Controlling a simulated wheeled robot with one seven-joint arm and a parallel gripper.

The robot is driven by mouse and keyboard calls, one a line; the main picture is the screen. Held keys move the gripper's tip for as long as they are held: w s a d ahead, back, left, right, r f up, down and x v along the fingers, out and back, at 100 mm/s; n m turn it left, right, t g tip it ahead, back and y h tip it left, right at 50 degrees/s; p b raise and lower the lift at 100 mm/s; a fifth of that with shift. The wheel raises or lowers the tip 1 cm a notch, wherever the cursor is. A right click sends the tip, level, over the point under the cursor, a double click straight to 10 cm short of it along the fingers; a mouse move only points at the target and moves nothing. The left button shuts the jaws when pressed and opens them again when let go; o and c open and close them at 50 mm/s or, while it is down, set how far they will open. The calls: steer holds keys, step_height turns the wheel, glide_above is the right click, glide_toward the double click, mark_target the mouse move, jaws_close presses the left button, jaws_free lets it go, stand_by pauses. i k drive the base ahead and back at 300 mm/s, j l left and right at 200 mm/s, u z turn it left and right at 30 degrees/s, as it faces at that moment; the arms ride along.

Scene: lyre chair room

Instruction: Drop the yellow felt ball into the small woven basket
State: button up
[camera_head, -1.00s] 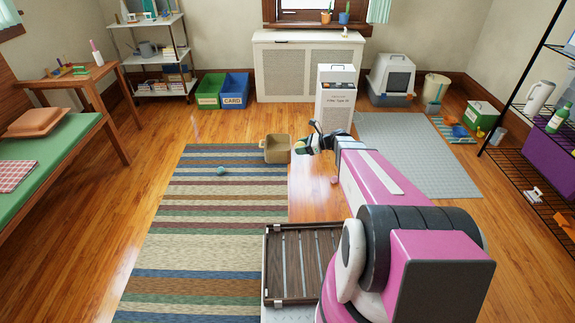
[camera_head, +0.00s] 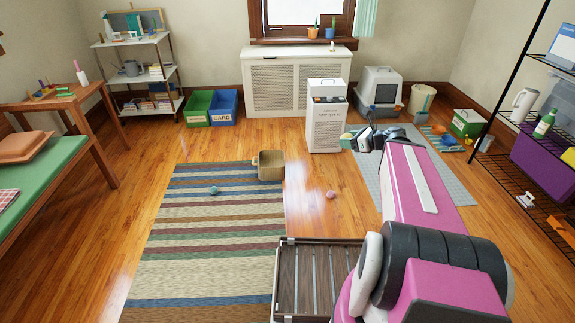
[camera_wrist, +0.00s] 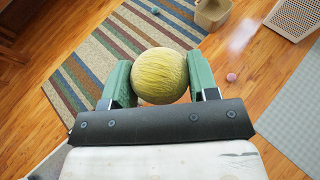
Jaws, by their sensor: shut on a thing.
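My gripper (camera_head: 357,140) is shut on the yellow felt ball, which sits between the two green finger pads in the wrist view (camera_wrist: 159,75). The small woven basket (camera_head: 270,166) is tan and stands on the floor at the far right corner of the striped rug. It also shows at the top of the wrist view (camera_wrist: 212,14). My gripper is held in the air, to the right of the basket in the head view.
A teal ball (camera_head: 214,190) lies on the striped rug (camera_head: 215,225), and a pink ball (camera_head: 331,194) lies on the wood floor right of the basket. A grey mat (camera_head: 440,180) and a black shelf (camera_head: 530,185) are at right.

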mark_target(269, 165)
steer(key=i+j+z, duration=0.5)
steer(key=j, duration=0.2)
steer(key=j+z, duration=0.25)
steer(key=j, duration=0.15)
steer(key=i+j, duration=0.1)
steer(key=j, duration=0.3)
steer(key=i+j, duration=0.15)
steer(key=j, duration=0.25)
steer(key=i+j+z, duration=0.1)
steer(key=j, duration=0.3)
steer(key=i+j, duration=0.15)
steer(key=j, duration=0.25)
steer(key=i+j, duration=0.1)
steer(key=j, duration=0.3)
steer(key=z, duration=0.05)
